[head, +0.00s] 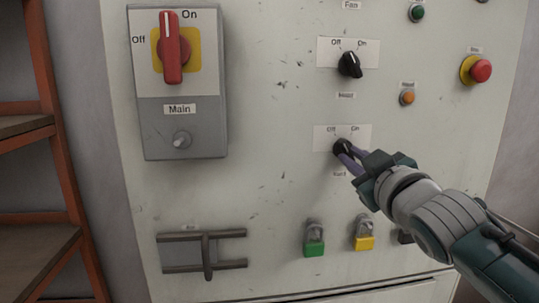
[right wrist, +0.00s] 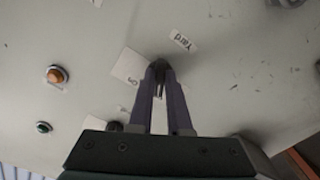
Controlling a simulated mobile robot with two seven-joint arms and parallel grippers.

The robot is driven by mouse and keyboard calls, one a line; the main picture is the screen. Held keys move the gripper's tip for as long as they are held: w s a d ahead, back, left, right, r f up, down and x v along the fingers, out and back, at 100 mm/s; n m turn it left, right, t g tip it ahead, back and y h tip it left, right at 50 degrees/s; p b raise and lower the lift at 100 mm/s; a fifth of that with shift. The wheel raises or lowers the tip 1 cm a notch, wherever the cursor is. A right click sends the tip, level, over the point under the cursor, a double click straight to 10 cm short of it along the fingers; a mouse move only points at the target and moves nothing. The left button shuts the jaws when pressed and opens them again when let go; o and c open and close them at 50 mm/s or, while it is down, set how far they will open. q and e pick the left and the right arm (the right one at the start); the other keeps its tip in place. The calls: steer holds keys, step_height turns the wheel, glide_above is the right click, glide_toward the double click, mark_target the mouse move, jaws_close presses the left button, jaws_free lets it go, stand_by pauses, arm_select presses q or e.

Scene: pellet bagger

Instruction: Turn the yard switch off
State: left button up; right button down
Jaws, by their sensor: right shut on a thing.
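The yard switch (head: 339,146) is a black rotary knob on a white plate marked Off at left and On at right, low on the grey panel. My right gripper (head: 345,153) reaches it from the lower right and is shut on the knob. In the right wrist view the knob (right wrist: 159,65) sits between the purple fingertips (right wrist: 160,74), with the "Yard" label (right wrist: 182,40) beside it. The fingers hide much of the knob, so I cannot tell which way it points. My left gripper is not in view.
Above is another black Off/On knob (head: 350,65). A red main switch (head: 171,48) is at upper left. A red button (head: 480,70) and an orange light (head: 407,97) are at right. Padlocks, green (head: 314,243) and yellow (head: 363,237), hang below. An orange shelf frame (head: 62,130) stands left.

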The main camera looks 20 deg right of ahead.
steer(key=c, duration=0.9)
jaws_free()
steer(key=shift+o, duration=0.2)
steer(key=shift+s, duration=0.15)
steer(key=v, duration=0.9)
steer(key=shift+s+a, duration=0.2)
steer(key=shift+s, duration=0.1)
